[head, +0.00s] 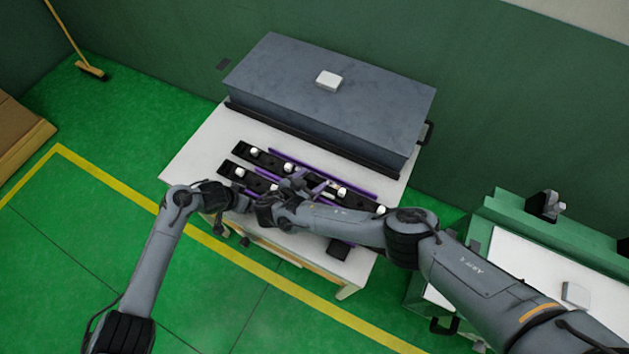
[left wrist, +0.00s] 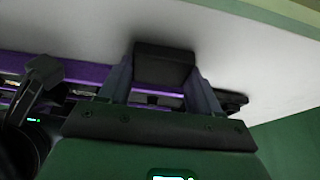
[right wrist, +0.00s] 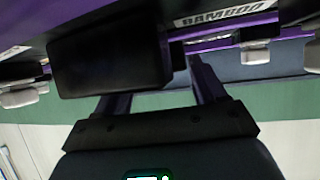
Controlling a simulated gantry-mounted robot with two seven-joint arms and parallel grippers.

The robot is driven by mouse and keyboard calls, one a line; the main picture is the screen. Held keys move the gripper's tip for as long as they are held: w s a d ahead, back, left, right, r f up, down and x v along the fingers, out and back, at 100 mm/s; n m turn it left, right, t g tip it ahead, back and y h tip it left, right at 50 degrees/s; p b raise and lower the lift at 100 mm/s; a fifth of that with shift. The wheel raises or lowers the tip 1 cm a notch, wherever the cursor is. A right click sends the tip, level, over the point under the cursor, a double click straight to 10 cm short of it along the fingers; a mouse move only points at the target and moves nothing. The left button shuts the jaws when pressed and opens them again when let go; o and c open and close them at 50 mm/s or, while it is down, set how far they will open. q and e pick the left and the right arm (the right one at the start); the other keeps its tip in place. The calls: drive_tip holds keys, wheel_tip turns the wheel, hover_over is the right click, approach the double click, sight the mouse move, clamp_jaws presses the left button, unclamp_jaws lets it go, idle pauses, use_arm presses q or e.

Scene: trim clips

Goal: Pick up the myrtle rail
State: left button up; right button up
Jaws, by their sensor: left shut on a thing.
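Two long black rails with purple strips and white knobs lie roughly parallel on the white table: a far rail (head: 263,155) and a near rail (head: 233,171). I cannot read the name myrtle on either. My left gripper (left wrist: 160,85) is shut on a dark block (left wrist: 165,63) beside a purple strip. In the head view it is at the near rail's left part, its fingers mostly hidden. My right gripper (head: 301,186) is open over the middle of the rails. In the right wrist view, a dark block (right wrist: 110,60) and a label reading BAMBOO (right wrist: 228,15) are close to its fingers.
A large grey box (head: 330,105) with a small white block (head: 328,80) on it fills the back of the table (head: 200,145). A dark pad (head: 340,250) is at the front edge. A green bench with a white top (head: 520,265) stands at right.

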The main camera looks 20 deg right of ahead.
sight(310, 187)
drive_tip(key=c, duration=0.8)
drive_tip(key=shift+r, duration=0.15)
wheel_tip(310, 187, up, 10)
drive_tip(key=shift+f, duration=0.1)
use_arm(q)
drive_tip(key=o, duration=1.3)
drive_tip(key=shift+c, duration=0.2)
drive_tip(key=shift+r, duration=0.15)
